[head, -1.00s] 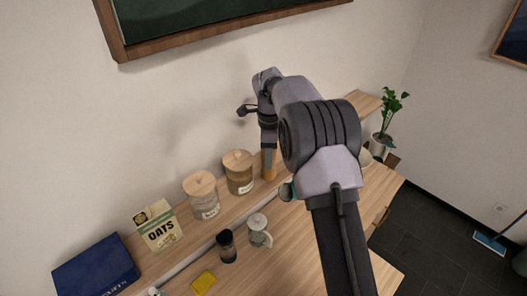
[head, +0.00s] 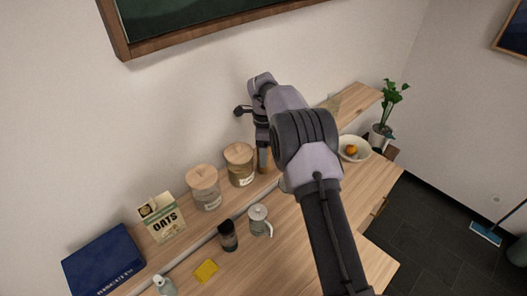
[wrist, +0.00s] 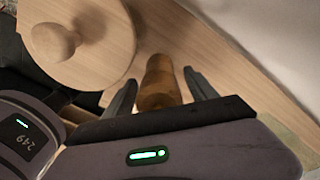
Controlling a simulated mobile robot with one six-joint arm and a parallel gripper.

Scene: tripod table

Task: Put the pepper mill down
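The pepper mill (wrist: 158,84) is a turned wooden piece, seen from above in the wrist view. It stands on the wooden wall shelf (wrist: 195,50), beside a jar with a round wooden lid (wrist: 85,42). My gripper (wrist: 160,92) has its two dark fingers spread on either side of the mill, with a visible gap at the right finger. In the head view my gripper (head: 263,160) points down at the shelf, to the right of the jars. The mill is mostly hidden there behind the fingers and arm.
Two lidded jars (head: 239,165) (head: 204,188), an oats carton (head: 162,218) and a blue box (head: 103,262) line the shelf to the left. A dark shaker (head: 228,237), a glass jug (head: 260,221) and a yellow sponge (head: 206,271) are on the table below. A bowl (head: 354,149) stands right.

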